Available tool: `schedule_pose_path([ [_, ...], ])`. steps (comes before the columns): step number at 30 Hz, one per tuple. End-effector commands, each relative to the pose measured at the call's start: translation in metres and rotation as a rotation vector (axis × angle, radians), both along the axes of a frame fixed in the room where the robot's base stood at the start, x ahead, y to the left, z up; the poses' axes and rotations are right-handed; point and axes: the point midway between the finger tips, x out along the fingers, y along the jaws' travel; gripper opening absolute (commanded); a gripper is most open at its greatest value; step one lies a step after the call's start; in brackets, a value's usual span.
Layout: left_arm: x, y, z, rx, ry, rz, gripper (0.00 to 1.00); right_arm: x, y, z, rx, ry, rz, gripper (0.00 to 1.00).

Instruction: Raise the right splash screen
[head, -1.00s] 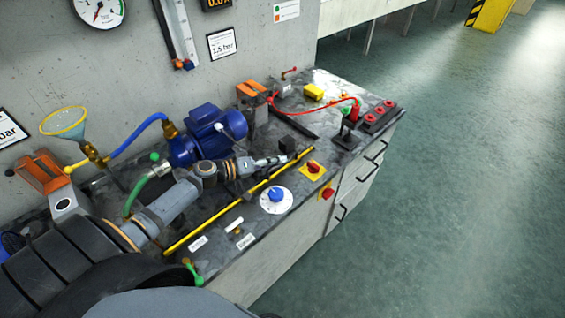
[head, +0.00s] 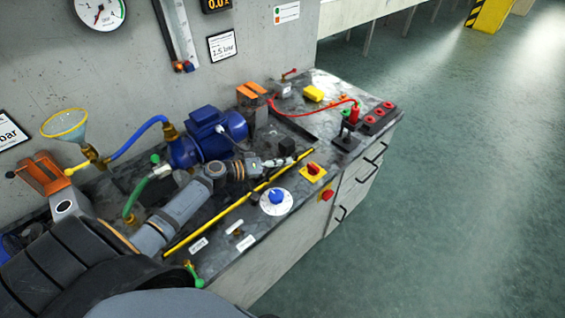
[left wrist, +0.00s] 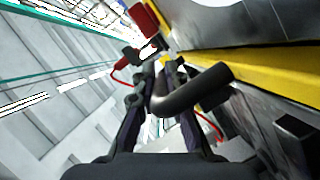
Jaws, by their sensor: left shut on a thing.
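A long yellow edge strip (head: 215,222), which looks like the edge of the splash screen, runs diagonally along the bench front. A clear pane cannot be made out. My left gripper (head: 287,161) is at the far part of this strip, low over the bench. In the left wrist view, a black bar handle (left wrist: 195,90) lies across my left gripper (left wrist: 162,68), whose fingers are shut on it. A broad yellow edge (left wrist: 255,70) runs close beside the handle. The exact finger contact is partly hidden. My right gripper is not in view.
A blue motor (head: 210,135) stands behind my left arm. A blue dial (head: 276,197) and a red-and-yellow switch (head: 313,170) sit in front of the strip. Red sockets (head: 378,118) and a red cable (head: 310,113) are farther right. The floor (head: 450,200) at right is clear.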

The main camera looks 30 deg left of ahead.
Motion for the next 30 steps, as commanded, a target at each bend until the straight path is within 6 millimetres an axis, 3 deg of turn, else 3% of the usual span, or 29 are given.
schedule_pose_path([
  [7, 0.000, 0.000, 0.003, 0.000, 0.000, 0.000, 0.00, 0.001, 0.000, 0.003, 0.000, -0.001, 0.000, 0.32],
  [11, 0.000, 0.000, 0.020, 0.000, -0.001, -0.002, 0.00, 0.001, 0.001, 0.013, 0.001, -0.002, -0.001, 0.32],
  [14, 0.000, 0.000, 0.042, 0.002, -0.002, -0.002, 0.00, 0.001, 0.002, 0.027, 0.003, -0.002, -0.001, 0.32],
  [30, 0.000, 0.001, 0.207, 0.003, -0.001, 0.000, 0.00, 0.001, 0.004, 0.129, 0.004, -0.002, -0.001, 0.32],
])
